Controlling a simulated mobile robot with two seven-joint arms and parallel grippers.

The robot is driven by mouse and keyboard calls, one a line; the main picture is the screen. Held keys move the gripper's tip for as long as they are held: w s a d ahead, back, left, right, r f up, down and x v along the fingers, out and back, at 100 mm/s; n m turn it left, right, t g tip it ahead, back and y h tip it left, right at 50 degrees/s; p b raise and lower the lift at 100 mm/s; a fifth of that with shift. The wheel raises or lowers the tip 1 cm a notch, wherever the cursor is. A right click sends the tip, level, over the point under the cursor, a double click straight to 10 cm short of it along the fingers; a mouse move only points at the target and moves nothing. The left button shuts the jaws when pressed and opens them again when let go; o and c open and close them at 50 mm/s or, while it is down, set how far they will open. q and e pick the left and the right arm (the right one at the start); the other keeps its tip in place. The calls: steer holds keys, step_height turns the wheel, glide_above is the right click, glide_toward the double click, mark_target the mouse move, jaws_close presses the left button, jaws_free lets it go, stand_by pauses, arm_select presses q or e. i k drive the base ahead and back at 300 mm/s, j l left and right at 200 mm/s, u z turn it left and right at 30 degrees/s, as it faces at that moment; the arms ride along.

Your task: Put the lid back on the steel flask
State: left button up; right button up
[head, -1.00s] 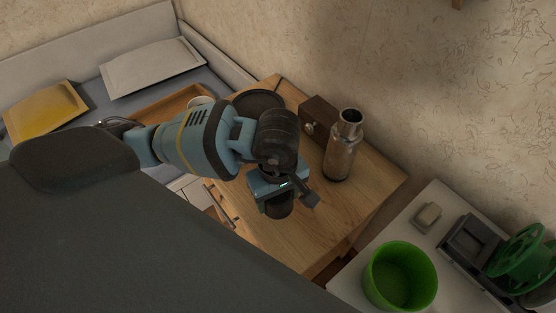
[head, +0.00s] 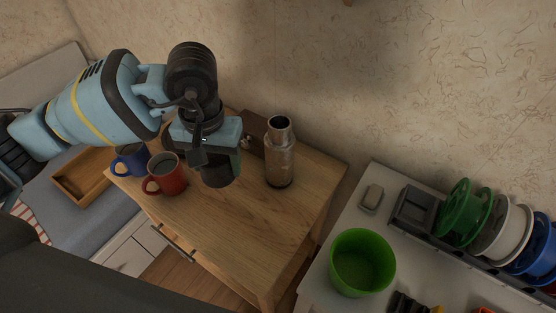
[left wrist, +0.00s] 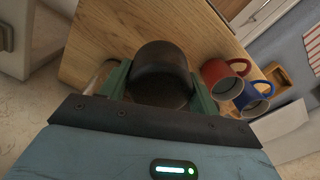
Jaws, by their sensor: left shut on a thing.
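The steel flask (head: 280,158) stands upright and open on the wooden cabinet top (head: 255,215), its dark mouth showing. My left gripper (head: 215,160) is shut on the dark lid (head: 217,174), just left of the flask and apart from it in the head view. The left wrist view shows the lid (left wrist: 160,72) between the green fingers of the gripper (left wrist: 158,88). The lid's far side is hidden. My right gripper is not in view.
A red mug (head: 166,176) and a blue mug (head: 131,158) stand on the cabinet's left part. A dark box (head: 252,138) is partly hidden behind my gripper. A green bucket (head: 362,264) and cable spools (head: 464,212) are on the white surface at right. The front cabinet top is clear.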

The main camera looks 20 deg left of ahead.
mark_target(280, 154)
steer(key=k+j+z, duration=0.15)
steer(key=j, duration=0.2)
steer(key=j+z, duration=0.15)
steer(key=j, duration=0.2)
steer(key=k+j+z, duration=0.35)
steer(key=j, duration=0.25)
